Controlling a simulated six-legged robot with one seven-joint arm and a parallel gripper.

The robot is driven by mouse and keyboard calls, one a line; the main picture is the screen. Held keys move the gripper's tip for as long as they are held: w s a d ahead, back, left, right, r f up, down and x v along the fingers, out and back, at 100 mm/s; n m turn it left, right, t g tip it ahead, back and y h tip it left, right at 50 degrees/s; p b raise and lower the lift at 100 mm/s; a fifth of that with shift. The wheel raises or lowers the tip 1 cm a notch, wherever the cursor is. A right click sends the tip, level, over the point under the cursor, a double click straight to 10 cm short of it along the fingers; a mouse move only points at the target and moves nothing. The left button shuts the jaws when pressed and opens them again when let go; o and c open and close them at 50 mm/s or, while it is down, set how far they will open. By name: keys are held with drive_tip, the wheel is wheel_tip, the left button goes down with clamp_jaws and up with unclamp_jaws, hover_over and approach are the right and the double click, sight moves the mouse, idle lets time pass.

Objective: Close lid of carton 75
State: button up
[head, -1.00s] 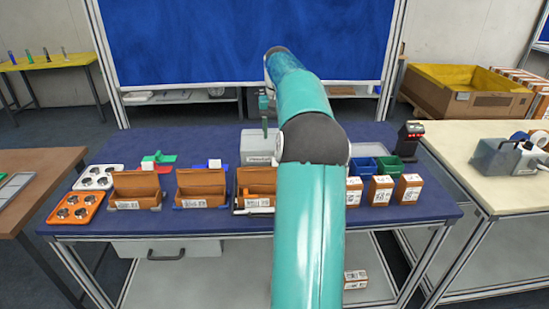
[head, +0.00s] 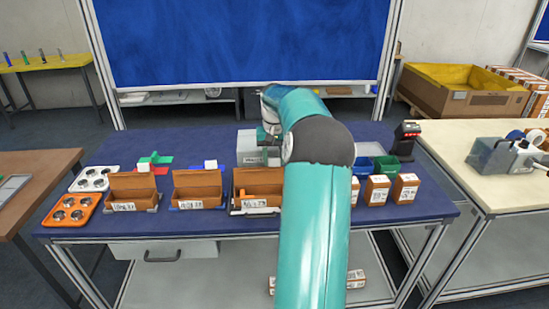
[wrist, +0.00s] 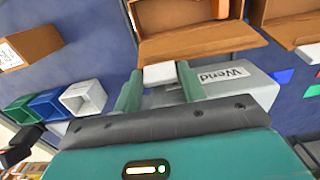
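Three brown cartons stand in a row on the blue table with their lids raised at the back: a left one (head: 133,188), a middle one (head: 198,189) and a right one (head: 257,184). Their labels are too small to read surely, so I cannot tell which is carton 75. My gripper (head: 268,131) is behind the right carton, partly hidden by my arm. In the wrist view my gripper (wrist: 159,80) has its fingers apart, close to a raised carton lid (wrist: 200,40). A small white block (wrist: 159,73) shows between the fingertips; contact is unclear.
A grey container (head: 250,147) stands behind the right carton. Small closed boxes (head: 376,190), blue and green bins (head: 387,167) and a scanner (head: 407,139) are on the right. White and orange trays (head: 72,214) lie at the left end.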

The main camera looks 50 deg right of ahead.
clamp_jaws()
